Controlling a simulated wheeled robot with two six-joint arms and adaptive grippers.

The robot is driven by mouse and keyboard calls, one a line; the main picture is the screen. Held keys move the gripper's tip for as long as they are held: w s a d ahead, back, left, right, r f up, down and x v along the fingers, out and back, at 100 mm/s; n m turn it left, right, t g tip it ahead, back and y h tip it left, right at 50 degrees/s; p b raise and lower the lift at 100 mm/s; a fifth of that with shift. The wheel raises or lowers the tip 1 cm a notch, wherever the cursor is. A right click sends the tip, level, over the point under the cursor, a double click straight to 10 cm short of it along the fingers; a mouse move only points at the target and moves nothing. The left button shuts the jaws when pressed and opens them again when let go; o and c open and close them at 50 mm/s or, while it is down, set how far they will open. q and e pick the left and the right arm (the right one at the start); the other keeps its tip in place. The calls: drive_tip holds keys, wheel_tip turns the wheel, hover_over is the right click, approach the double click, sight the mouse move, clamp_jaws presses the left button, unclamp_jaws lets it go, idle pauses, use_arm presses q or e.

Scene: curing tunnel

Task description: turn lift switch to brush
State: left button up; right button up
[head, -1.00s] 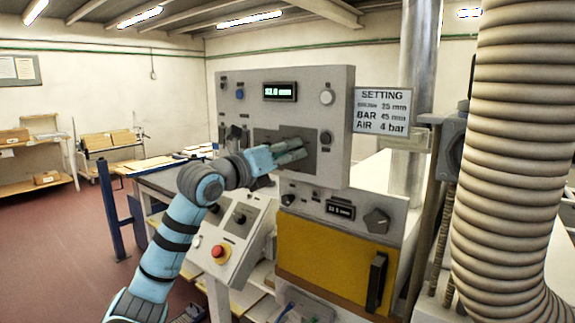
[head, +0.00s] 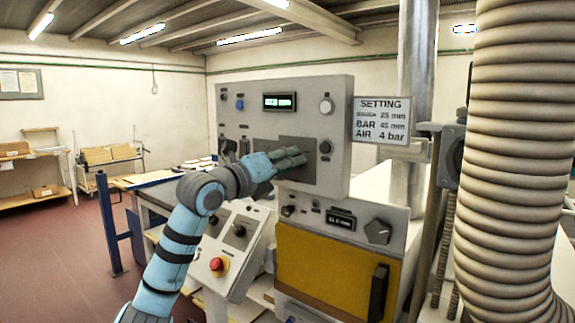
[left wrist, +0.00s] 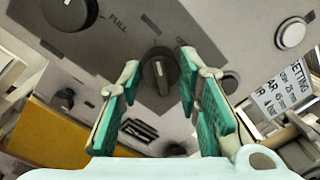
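My left gripper (head: 300,158) is at the front of the upper grey control panel (head: 235,125), over its dark plate. In the left wrist view, its green-padded fingers (left wrist: 160,95) are spread apart and empty. A dark rotary knob (left wrist: 158,70) with a pale pointer line shows between and beyond them, with no visible contact. The knob's labels are too small or blurred to read, so I cannot tell its setting. In the head view, a dark knob (head: 325,147) sits just right of the fingertips. My right gripper is out of view.
A white knob (head: 326,105) and a green display (head: 279,102) are above. A SETTING sign (head: 381,120) hangs right of the panel. A yellow door (head: 325,265) is below. A red button (head: 217,264) sits on the lower left console. A ribbed duct (head: 515,160) fills the right side.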

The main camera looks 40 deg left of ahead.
use_arm(q)
drive_tip(key=o, duration=0.3)
drive_tip(key=shift+s+a, duration=0.1)
drive_tip(key=shift+s, duration=0.05)
drive_tip(key=shift+o, duration=0.2)
wheel_tip(320, 180, up, 10)
drive_tip(key=shift+r, duration=0.1)
drive_tip(key=shift+a, duration=0.15)
